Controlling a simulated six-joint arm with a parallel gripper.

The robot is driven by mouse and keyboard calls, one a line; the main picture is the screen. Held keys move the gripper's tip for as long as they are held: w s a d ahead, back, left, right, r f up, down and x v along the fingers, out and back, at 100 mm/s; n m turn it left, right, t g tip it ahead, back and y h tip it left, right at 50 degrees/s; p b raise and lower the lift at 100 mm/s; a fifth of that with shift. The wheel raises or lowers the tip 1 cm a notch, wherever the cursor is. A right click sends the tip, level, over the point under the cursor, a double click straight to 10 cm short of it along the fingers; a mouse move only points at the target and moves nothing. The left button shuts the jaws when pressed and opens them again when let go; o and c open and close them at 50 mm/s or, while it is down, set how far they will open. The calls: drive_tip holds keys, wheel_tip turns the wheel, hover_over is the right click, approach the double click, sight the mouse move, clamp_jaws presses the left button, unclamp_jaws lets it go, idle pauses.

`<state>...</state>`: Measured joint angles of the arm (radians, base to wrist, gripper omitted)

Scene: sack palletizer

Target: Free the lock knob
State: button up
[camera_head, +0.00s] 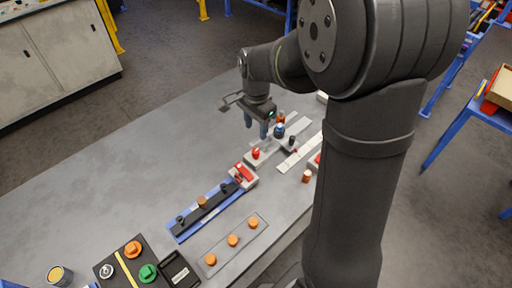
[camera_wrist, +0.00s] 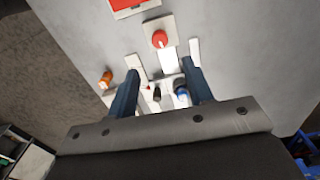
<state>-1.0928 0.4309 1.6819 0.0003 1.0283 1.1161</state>
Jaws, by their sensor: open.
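My gripper (camera_head: 257,125) is open and empty above the bench, pointing down. In the wrist view its two dark fingers (camera_wrist: 163,76) stand wide apart. A blue knob (camera_head: 279,130) and a black knob (camera_head: 292,140) sit on a light slide fixture; in the wrist view the blue knob (camera_wrist: 181,93) is close to the right finger and the black knob (camera_wrist: 157,94) lies between the fingers. A red knob (camera_head: 256,153) on a pale plate is nearer the bench middle; it also shows in the wrist view (camera_wrist: 160,39). I cannot tell which one is the lock knob.
A white scale strip (camera_head: 300,152) lies beside the fixture. An orange-brown cylinder (camera_head: 307,176) stands near the bench edge. A red switch (camera_head: 243,172), a blue-based rail (camera_head: 205,211) and a plate with orange knobs (camera_head: 232,240) are nearby.

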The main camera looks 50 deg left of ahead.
sight(256, 150)
wheel_tip(256, 150, down, 10)
idle(0.3)
drive_tip(key=c, duration=1)
